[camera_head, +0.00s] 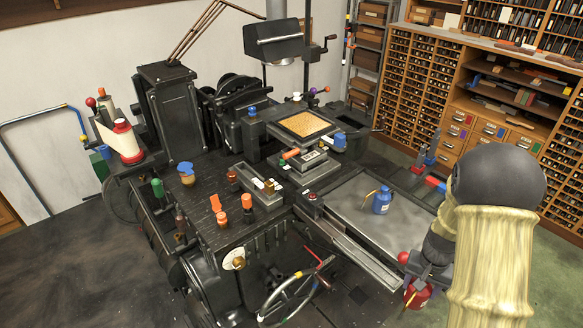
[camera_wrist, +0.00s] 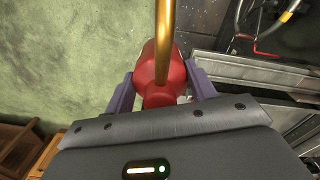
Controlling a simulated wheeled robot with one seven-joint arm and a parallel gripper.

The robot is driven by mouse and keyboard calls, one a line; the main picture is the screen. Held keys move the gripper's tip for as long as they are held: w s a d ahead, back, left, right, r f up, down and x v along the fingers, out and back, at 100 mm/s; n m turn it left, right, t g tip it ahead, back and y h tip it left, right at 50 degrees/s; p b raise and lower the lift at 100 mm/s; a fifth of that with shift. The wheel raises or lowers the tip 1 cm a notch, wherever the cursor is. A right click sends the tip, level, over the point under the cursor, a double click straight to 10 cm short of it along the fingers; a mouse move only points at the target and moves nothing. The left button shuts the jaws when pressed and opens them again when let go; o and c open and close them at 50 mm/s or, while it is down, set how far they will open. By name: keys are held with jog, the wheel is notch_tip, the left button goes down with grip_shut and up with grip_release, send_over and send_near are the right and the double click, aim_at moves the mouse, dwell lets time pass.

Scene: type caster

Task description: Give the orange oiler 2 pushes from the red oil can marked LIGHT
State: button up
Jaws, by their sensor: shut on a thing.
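My gripper (camera_head: 417,281) is at the lower right of the head view, beyond the front right corner of the machine. It is shut on a red oil can (camera_head: 419,296), partly hidden by the gripper and arm. In the wrist view the red can (camera_wrist: 163,75) sits between the two purple fingers (camera_wrist: 160,88), its brass spout (camera_wrist: 163,35) running up the picture. No marking on the can is readable. Orange oiler-like pieces stand on the black machine top, one at the left (camera_head: 221,216) and one at the right (camera_head: 247,202), well left of my gripper.
A blue can (camera_head: 381,202) with a brass spout stands on the grey plate (camera_head: 350,215) between my gripper and the machine. A red ball knob (camera_head: 403,257) is close to my gripper. A spoked handwheel (camera_head: 290,300) stands at the machine's front. Wooden type cabinets (camera_head: 420,90) line the back right.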

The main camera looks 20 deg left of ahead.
notch_tip(320, 180, down, 11)
jog(key=n, duration=0.1)
jog(key=shift+s+f+n, duration=0.2)
jog(key=shift+s+n, duration=0.2)
jog(key=shift+s, duration=0.05)
